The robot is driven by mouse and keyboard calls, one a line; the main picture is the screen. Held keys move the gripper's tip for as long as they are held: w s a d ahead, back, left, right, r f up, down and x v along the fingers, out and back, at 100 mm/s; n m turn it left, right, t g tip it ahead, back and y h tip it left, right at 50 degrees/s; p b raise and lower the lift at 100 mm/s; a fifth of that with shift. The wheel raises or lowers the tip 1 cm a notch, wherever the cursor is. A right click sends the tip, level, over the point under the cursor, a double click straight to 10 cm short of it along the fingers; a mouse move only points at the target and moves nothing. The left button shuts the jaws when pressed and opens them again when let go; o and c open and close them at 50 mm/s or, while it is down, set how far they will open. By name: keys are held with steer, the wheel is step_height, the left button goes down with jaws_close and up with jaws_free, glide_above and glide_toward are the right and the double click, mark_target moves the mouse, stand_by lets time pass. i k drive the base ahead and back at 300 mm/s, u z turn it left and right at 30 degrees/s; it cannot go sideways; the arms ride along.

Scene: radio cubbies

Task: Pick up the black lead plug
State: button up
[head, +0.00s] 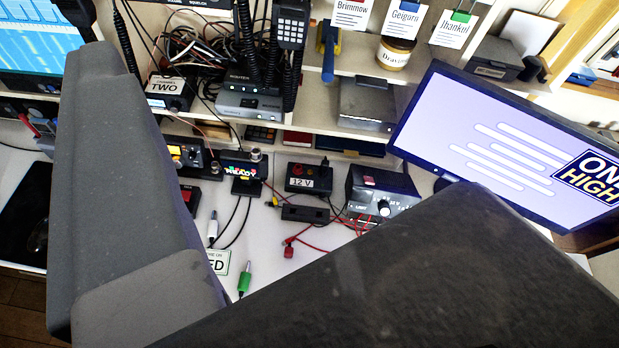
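Two large grey shapes in the foreground look like the fingers of my gripper (290,130). They spread apart in a wide V with only the desk scene between them, so it looks open and empty. On the white desk, a thin black lead runs to a plug with a pale body (212,229), and another black lead runs to a green plug (244,278). A small red plug (289,248) lies on a red lead. A dark, narrow block (305,214) lies among the red wires. I cannot tell which is the black lead plug. My right finger hides the front of the desk.
A small READY display (243,173), a 12 V box (309,178) and a power supply with a knob (383,192) stand behind the leads. A large monitor (510,150) is at right. Shelves with radios (250,104) rise behind. Some bare desk shows around the plugs.

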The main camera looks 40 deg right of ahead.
mark_target(325, 164)
steer(key=u, duration=0.9)
steer(key=k, duration=1)
steer(key=z, duration=0.95)
steer(key=i, duration=1)
steer(key=u, duration=0.05)
